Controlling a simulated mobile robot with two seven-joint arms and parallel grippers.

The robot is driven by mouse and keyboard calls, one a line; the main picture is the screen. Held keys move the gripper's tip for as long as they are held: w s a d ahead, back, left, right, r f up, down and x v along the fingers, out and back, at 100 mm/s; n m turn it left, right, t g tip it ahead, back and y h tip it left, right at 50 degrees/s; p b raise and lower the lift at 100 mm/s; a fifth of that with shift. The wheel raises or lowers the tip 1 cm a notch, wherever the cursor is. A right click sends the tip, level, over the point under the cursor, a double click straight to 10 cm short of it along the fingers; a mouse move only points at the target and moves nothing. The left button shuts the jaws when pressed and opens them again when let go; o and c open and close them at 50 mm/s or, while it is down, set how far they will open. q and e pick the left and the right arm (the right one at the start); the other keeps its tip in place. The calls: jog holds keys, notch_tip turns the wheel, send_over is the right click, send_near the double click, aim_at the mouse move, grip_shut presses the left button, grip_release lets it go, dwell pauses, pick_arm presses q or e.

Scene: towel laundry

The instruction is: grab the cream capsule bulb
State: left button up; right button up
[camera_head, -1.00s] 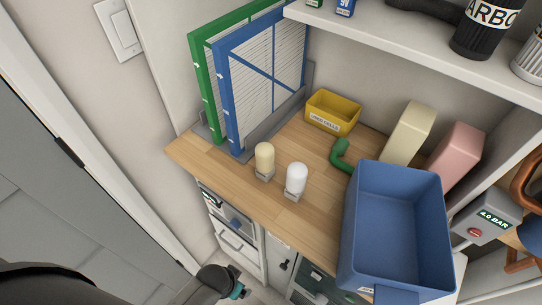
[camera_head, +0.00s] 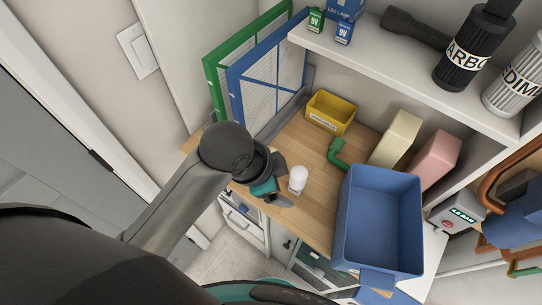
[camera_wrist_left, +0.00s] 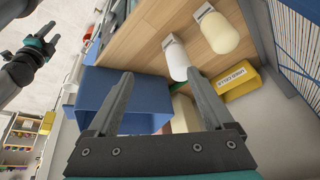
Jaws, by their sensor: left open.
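The cream capsule bulb (camera_wrist_left: 222,34) stands in a small pale holder on the wooden counter in the left wrist view, beyond and right of my left fingertips.
A blue bin (camera_head: 378,212), green elbow pipe (camera_head: 337,153) and yellow box (camera_head: 331,112) stand on the counter (camera_head: 318,211). Cream (camera_head: 396,138) and pink (camera_head: 434,157) blocks stand behind the bin.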

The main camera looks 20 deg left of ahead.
pick_arm(q)
jog(key=w+r+m, duration=0.1)
jog(key=m, duration=0.2)
jog(key=w+d+r+m+g, duration=0.1)
jog(key=w+m, duration=0.1)
jog(key=m, duration=0.2)
jog(key=w+r+m+g, duration=0.1)
jog(key=w+m, duration=0.1)
jog(key=m, duration=0.2)
jog(key=shift+w+d+y, duration=0.15)
jog(key=shift+w+y, duration=0.05)
jog(key=shift+y, duration=0.2)
jog(key=w+a+r+m+g+y, duration=0.1)
jog(key=w+a+r+m+y, duration=0.3)
jog(key=a+m, duration=0.3)
jog(key=shift+h, duration=0.7)
jog(key=f, duration=0.9)
jog(key=shift+w, duration=0.35)
jog(key=shift+s+d+f, duration=0.1)
jog(key=shift+d+f, duration=0.05)
jog(key=shift+f, duration=0.75)
jog(key=shift+s+d+f, duration=0.1)
jog(key=shift+d+f, duration=0.05)
jog(key=shift+f, duration=0.8)
jog(key=shift+s+d+f, duration=0.1)
jog(key=shift+d+f, duration=0.05)
jog(key=shift+f, duration=0.75)
grip_shut()
